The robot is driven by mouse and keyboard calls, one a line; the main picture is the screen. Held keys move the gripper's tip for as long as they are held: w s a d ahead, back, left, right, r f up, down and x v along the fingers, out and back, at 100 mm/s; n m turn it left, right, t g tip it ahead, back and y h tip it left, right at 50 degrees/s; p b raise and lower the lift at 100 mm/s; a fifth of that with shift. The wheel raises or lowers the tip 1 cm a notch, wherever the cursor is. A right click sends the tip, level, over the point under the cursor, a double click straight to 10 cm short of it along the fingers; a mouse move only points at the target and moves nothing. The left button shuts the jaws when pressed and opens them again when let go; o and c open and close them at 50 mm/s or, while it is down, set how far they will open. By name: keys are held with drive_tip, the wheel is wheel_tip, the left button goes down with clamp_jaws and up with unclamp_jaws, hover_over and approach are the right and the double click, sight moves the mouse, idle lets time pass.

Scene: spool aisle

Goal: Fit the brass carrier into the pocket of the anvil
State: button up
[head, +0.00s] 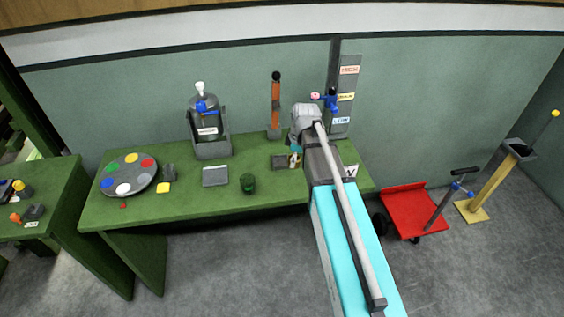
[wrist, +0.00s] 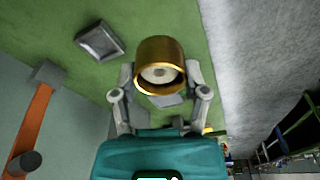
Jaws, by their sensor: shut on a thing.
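The brass carrier (wrist: 160,65) is a short gold cylinder with a pale round core at its near end. In the wrist view it sits between the two grey fingers of my gripper (wrist: 160,84), which is shut on it. In the head view my gripper (head: 296,156) is low over the right part of the green bench, beside a dark grey block (head: 284,162). A grey piece (wrist: 168,101) shows partly behind the carrier in the wrist view. It may be the anvil; the carrier and fingers cover most of it, and I cannot see a pocket or tell whether they touch.
A grey square tray (head: 215,176) and a green cup (head: 248,184) stand left of my gripper. An orange post (head: 275,105) rises behind it. A round colour palette (head: 129,175) and a canister in a grey stand (head: 208,130) are farther left. A red cart (head: 404,208) is at right.

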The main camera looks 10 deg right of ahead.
drive_tip(key=shift+a, duration=0.15)
drive_tip(key=shift+a+r+p, duration=0.35)
drive_tip(key=shift+a, duration=0.45)
drive_tip(key=shift+a+r+p, duration=0.3)
drive_tip(key=shift+a+r, duration=0.05)
drive_tip(key=shift+a, duration=0.4)
drive_tip(key=b, duration=0.8)
hover_over(281, 163)
drive_tip(key=s, duration=0.1)
wheel_tip(281, 163, down, 8)
drive_tip(key=shift+f, duration=0.15)
drive_tip(key=shift+w+f+b, duration=0.4)
drive_tip(key=shift+b, duration=0.15)
